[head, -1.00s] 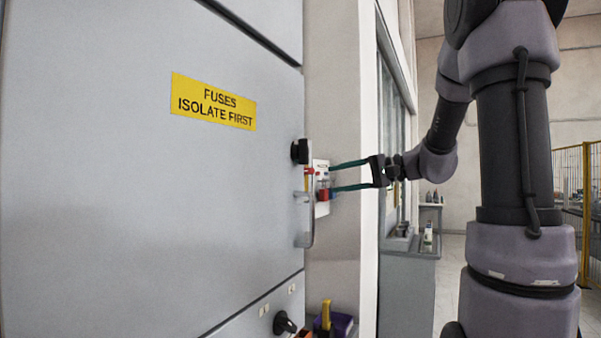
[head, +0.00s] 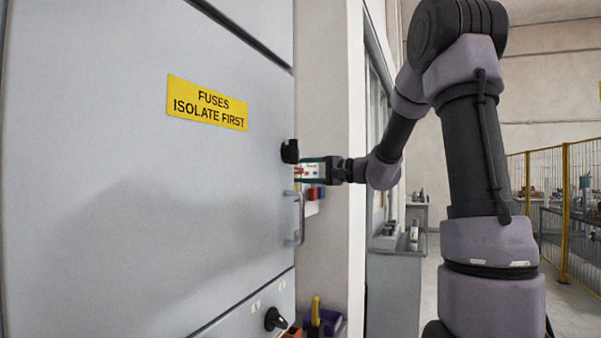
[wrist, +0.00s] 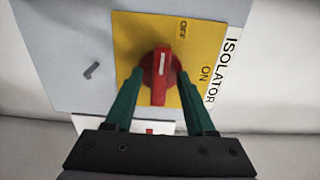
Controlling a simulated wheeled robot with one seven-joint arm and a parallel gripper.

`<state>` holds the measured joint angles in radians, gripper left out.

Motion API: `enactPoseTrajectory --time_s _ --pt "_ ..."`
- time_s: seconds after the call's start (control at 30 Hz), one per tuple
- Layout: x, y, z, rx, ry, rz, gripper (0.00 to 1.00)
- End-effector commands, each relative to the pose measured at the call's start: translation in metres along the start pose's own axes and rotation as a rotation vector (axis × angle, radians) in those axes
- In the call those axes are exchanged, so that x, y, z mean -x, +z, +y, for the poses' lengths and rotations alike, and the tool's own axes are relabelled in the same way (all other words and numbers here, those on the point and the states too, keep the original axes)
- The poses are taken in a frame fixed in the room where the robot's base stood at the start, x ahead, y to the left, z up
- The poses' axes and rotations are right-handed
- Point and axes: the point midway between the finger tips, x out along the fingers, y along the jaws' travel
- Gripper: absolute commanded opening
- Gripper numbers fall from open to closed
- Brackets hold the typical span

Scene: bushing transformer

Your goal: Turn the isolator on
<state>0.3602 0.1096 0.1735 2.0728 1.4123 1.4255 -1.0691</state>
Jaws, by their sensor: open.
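The isolator's red knob (wrist: 160,80) sits on a yellow plate (wrist: 135,30) in the wrist view. Its white mark points up the picture, nearer the OFF lettering than the ON lettering at right. The white ISOLATOR label (wrist: 229,62) runs along the plate's right edge. My gripper (wrist: 160,74) is open, with one green finger on each side of the knob. I cannot tell whether either finger touches it. In the head view my gripper (head: 303,170) reaches left behind the cabinet door's edge, and the knob cannot be made out clearly there.
A large grey cabinet door (head: 90,210) with a yellow fuses sign (head: 207,102) fills the left. Its black knob (head: 289,151) and metal handle (head: 299,218) are close to my gripper. A grey cabinet (head: 393,290) and a yellow fence (head: 566,210) stand at right.

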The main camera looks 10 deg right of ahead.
Motion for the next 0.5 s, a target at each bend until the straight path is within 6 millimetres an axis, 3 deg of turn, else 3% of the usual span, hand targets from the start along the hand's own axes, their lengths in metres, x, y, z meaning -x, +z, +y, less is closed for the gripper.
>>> enactPoseTrajectory --time_s 0.27,0.3,0.43,0.5 --pt "-0.0022 0.0 0.0002 0.0 0.0 0.0 0.55" --pt "-0.0022 0.0 0.0002 0.0 0.0 0.0 0.47" --pt "-0.002 0.0 0.0002 0.0 0.0 0.0 0.0" --pt "-0.002 0.0 0.0003 0.0 0.001 0.0 0.0"
